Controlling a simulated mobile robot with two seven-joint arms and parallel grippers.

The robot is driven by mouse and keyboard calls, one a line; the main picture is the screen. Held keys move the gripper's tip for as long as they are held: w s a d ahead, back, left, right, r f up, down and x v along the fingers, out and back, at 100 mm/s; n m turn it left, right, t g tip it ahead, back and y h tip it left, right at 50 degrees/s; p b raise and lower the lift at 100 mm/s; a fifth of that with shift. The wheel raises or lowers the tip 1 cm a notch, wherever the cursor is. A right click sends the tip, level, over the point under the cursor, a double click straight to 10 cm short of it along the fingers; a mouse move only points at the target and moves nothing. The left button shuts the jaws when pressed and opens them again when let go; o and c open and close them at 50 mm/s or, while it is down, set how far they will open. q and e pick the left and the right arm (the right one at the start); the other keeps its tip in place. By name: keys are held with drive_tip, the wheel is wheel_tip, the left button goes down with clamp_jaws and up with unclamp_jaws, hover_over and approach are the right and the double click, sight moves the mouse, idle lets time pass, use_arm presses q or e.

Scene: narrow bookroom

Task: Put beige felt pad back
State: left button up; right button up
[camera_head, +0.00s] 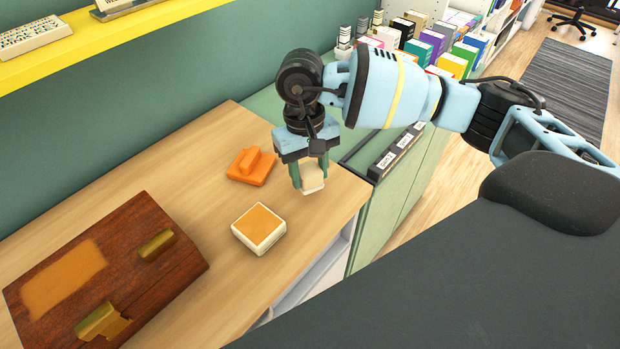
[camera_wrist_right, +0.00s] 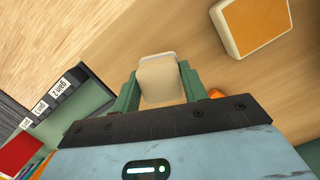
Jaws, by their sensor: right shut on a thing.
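My right gripper (camera_head: 309,168) is shut on a small beige block-like piece, which I take as the beige felt pad (camera_head: 313,180). It holds the pad over the right end of the wooden tabletop. In the right wrist view the pad (camera_wrist_right: 160,77) sits between the two green fingers. How far it is above the tabletop I cannot tell. My left gripper is not in view.
A cream square box with an orange top (camera_head: 259,228) and an orange handled block (camera_head: 251,167) stand nearby on the tabletop (camera_head: 175,170). A dark wooden case (camera_head: 135,265) lies at left. Several books (camera_head: 430,45) stand behind my arm. A yellow shelf (camera_head: 110,35) is above.

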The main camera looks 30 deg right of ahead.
sight(310, 181)
drive_tip(key=shift+w+d+f, duration=0.15)
drive_tip(key=shift+w+f, duration=0.05)
drive_tip(key=shift+f+p, duration=0.3)
drive_tip(key=shift+f, duration=1.25)
drive_tip(key=shift+f, duration=0.2)
drive_tip(key=o, duration=0.9)
drive_tip(key=r, duration=0.4)
drive_tip(key=w+r, duration=0.1)
drive_tip(key=r, duration=0.3)
drive_tip(key=r+b, duration=0.1)
drive_tip(key=r, duration=0.3)
drive_tip(key=shift+w+r, duration=0.15)
drive_tip(key=shift+w, duration=0.25)
